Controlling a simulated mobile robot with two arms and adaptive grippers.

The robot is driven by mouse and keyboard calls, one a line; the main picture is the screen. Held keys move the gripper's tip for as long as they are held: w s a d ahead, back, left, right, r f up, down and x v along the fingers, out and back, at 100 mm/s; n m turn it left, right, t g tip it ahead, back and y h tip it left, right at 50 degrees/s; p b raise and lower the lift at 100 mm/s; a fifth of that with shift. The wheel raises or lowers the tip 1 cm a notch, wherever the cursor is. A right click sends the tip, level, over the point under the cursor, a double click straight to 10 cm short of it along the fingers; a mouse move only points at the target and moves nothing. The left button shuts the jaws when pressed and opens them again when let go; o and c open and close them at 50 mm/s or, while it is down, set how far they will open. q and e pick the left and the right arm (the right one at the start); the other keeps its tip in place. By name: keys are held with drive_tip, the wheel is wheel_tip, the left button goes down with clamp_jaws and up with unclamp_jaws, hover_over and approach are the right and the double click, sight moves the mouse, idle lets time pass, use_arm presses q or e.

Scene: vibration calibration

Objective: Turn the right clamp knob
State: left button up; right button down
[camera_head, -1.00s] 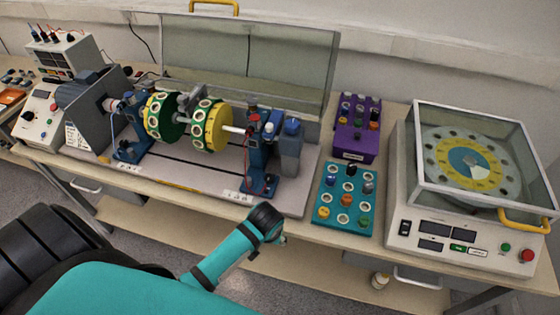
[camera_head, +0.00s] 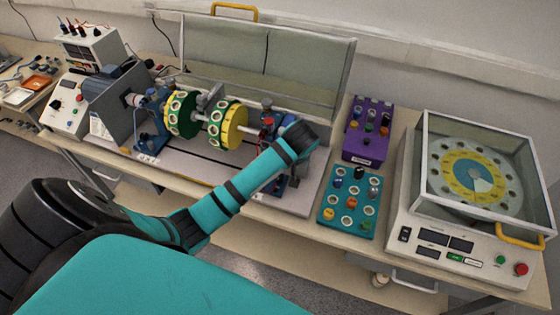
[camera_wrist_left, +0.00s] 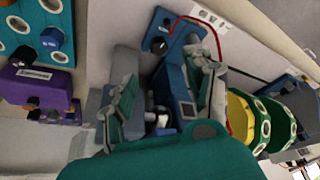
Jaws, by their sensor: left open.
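The right bearing stand (camera_head: 267,104) of the shaft rig is blue, with a dark knob on top; my left arm hides its lower part in the head view. In the left wrist view the blue stand (camera_wrist_left: 180,92) lies between the fingers of my left gripper (camera_wrist_left: 163,100), which are apart. A black knob (camera_wrist_left: 159,45) shows on its blue foot. Small dark and light parts (camera_wrist_left: 160,118) show lower between the fingers; I cannot tell which is the clamp knob, nor whether the fingers touch anything. The fingers are hidden in the head view. My right gripper is not in view.
Green and yellow discs (camera_head: 232,125) sit left of the stand, with a raised clear cover (camera_head: 310,70) behind. A red wire (camera_wrist_left: 212,35) runs close to one finger. A purple box (camera_head: 366,145) and teal tray (camera_head: 330,213) stand to the right, beside a covered dial machine (camera_head: 405,215).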

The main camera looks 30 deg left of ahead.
use_arm(q)
drive_tip(key=x, duration=1)
drive_tip(key=shift+w+a+f+p, duration=0.1)
drive_tip(key=shift+w+f+p, duration=0.05)
drive_tip(key=shift+f+p, duration=0.25)
clamp_jaws()
